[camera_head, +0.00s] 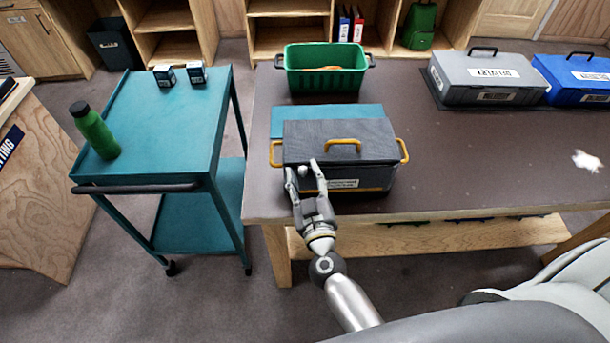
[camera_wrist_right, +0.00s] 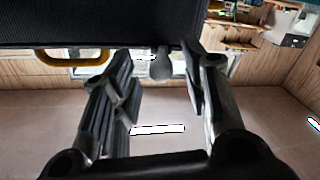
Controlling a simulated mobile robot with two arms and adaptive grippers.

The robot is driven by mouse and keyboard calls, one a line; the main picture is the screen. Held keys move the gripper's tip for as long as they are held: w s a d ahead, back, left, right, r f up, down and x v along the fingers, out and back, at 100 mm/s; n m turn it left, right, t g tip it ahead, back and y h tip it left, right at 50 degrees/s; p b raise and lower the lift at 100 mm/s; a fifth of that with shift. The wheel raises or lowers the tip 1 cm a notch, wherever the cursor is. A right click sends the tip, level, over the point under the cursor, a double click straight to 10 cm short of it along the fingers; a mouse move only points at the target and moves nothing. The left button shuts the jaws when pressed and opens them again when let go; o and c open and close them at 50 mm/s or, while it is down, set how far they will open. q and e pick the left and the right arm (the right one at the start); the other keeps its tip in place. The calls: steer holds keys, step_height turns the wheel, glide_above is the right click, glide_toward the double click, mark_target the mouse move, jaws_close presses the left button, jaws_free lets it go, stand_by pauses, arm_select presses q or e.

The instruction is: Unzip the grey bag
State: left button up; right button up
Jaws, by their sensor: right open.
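The grey bag (camera_head: 338,131) sits on the dark table with a flat grey top, yellow-orange handles at its sides and top, and a white label on its front. In the right wrist view its dark fabric (camera_wrist_right: 90,22) fills the top edge, with a yellow handle (camera_wrist_right: 75,57) at left. A small rounded grey tab (camera_wrist_right: 160,66), seemingly the zip pull, hangs from the bag's edge. My right gripper (camera_head: 305,166) is at the bag's front left edge. Its fingers (camera_wrist_right: 157,82) are open on either side of the tab, with gaps showing. My left gripper is out of view.
A teal panel (camera_head: 290,114) lies behind the bag, and a green crate (camera_head: 325,82) stands beyond it. Grey (camera_head: 465,75) and blue (camera_head: 575,75) cases stand at the back right. The table (camera_head: 480,160) right of the bag is mostly clear. A teal cart (camera_head: 165,115) stands at left.

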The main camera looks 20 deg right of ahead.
mark_target(338, 176)
jaws_close()
stand_by(0.3)
steer(key=shift+d, duration=0.1)
steer(key=d, duration=0.2)
steer(key=s+d+p, duration=0.1)
steer(key=d, duration=0.1)
steer(key=s+d+p, duration=0.1)
steer(key=d, duration=0.2)
steer(key=shift+r, duration=0.1)
steer(key=s+d, duration=0.3)
steer(key=d, duration=0.8)
steer(key=shift+s+d, duration=0.2)
steer(key=shift+d, duration=0.15)
